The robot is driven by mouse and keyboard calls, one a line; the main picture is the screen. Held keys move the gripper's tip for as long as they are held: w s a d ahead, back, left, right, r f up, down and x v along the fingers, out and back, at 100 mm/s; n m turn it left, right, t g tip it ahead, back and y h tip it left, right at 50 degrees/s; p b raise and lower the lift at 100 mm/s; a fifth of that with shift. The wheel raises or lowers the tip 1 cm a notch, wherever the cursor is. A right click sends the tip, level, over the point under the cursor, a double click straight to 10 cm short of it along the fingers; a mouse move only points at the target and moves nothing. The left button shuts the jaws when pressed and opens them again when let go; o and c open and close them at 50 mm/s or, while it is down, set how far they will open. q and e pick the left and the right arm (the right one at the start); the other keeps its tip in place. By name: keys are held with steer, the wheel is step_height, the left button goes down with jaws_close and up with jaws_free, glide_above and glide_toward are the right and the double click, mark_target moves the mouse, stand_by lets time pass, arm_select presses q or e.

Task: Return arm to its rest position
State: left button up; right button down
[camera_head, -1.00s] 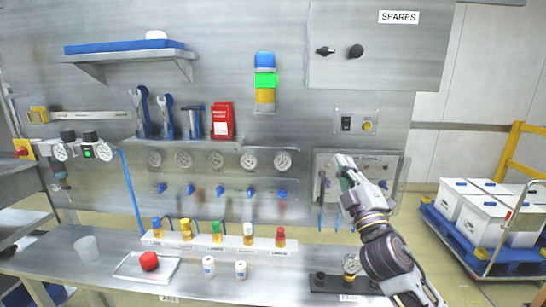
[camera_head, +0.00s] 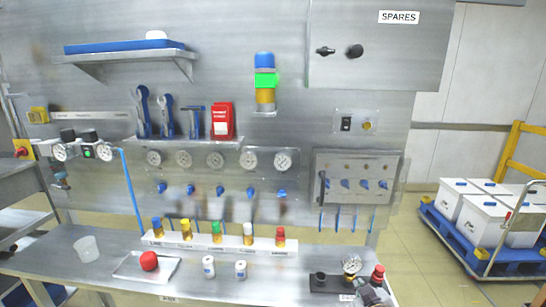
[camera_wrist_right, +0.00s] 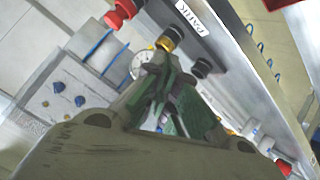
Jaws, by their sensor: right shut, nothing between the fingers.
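My right gripper (camera_wrist_right: 166,75) shows in the right wrist view, its green-padded fingers together with nothing between them. In the head view only a dark part of my right arm or gripper (camera_head: 372,296) shows at the bottom edge, right of centre, and its fingers cannot be made out there. In the wrist view the fingers overlap the picture of a gauge (camera_wrist_right: 140,64) on the bench, with no clear contact. My left gripper is in neither current view.
The steel bench (camera_head: 210,280) carries a rack (camera_head: 220,243) of capped vials, a red ball (camera_head: 149,261) on a tray, two white jars and a cup (camera_head: 87,249). A gauge (camera_head: 351,265) and red-topped item (camera_head: 378,274) stand near my right arm. A cart (camera_head: 485,245) is right.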

steer(key=s+a+f+m+g+y, duration=0.1)
steer(key=s+f+g, duration=0.3)
steer(key=s+f, duration=0.4)
steer(key=s+a+f+m+g+y, duration=0.1)
steer(key=s+f+g, duration=0.4)
steer(key=s, duration=0.6)
step_height(320, 180, down, 33)
steer(key=s, duration=0.2)
steer(key=s+d+f, duration=0.2)
steer(key=s+f, duration=0.8)
steer(key=s, duration=0.1)
steer(key=s+d+f+g, duration=0.1)
steer(key=s+d+f, duration=0.1)
steer(key=s+f, duration=0.8)
steer(key=shift+s+f, duration=0.2)
steer(key=shift+s, duration=0.6)
steer(key=shift+a, duration=0.1)
